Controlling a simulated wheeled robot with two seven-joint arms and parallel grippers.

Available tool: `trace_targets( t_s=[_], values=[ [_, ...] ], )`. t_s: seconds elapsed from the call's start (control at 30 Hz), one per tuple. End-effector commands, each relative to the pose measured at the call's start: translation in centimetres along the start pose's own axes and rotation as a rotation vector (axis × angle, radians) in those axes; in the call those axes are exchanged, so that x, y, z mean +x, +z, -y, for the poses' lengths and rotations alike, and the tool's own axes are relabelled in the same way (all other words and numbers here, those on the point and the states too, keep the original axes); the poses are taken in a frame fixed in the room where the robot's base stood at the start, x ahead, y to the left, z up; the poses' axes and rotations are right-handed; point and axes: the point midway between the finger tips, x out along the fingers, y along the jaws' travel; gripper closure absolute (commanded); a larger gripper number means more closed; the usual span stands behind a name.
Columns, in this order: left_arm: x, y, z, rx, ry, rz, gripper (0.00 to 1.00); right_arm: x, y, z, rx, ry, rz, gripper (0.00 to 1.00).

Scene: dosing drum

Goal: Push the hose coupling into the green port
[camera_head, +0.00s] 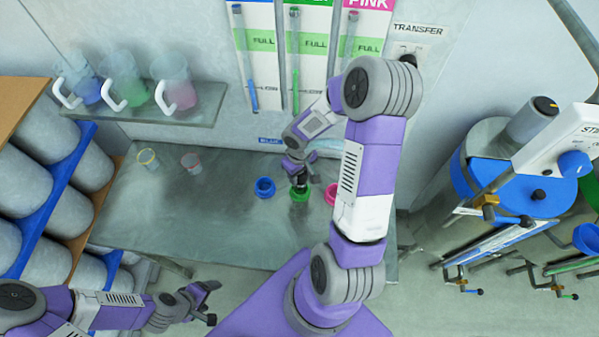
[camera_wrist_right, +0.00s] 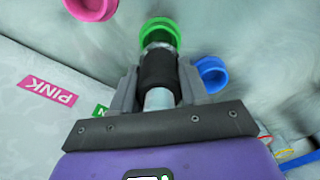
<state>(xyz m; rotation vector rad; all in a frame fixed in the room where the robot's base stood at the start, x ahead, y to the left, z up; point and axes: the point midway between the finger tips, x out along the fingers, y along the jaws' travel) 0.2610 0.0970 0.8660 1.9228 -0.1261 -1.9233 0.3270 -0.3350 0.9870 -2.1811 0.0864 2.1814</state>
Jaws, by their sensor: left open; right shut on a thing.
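The green port (camera_head: 299,193) stands on the table between the blue and pink ports, and in the right wrist view it is the green ring (camera_wrist_right: 160,29). My right gripper (camera_head: 298,183) is right above it, shut on the hose coupling (camera_wrist_right: 158,70), a dark sleeve with metal ends. The coupling's front end meets or overlaps the green ring in the right wrist view; how deep it sits I cannot tell. My left gripper (camera_head: 207,303) is open and empty at the lower left, away from the table top.
The blue port (camera_head: 264,187) and pink port (camera_head: 332,194) flank the green one closely. Jugs stand on a wall shelf (camera_head: 140,108). Two small cups (camera_head: 147,158) are on the left of the table (camera_head: 190,215), whose middle is clear. A blue-topped drum (camera_head: 515,185) stands right.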

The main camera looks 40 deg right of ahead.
Motion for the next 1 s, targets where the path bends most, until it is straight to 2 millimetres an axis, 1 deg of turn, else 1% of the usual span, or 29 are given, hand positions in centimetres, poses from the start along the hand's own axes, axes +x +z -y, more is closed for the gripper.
trace_targets(
  t_s=[0.37, 0.67, 1.0],
  values=[
    [-0.03, 0.0, -0.02, 0.0, 0.0, 0.0, 0.26, -0.07, -0.05, 0.01, -0.001, 0.0, -0.001, 0.99],
    [0.62, -0.03, 0.23, 0.0, 0.0, 0.0, 0.26, 0.36, -0.05, 0.07, -0.002, 0.0, -0.002, 0.99],
    [0.55, -0.03, 0.2, 0.0, 0.0, 0.0, 0.26, 0.29, -0.03, 0.04, -0.001, 0.0, -0.001, 0.99]
  ],
)
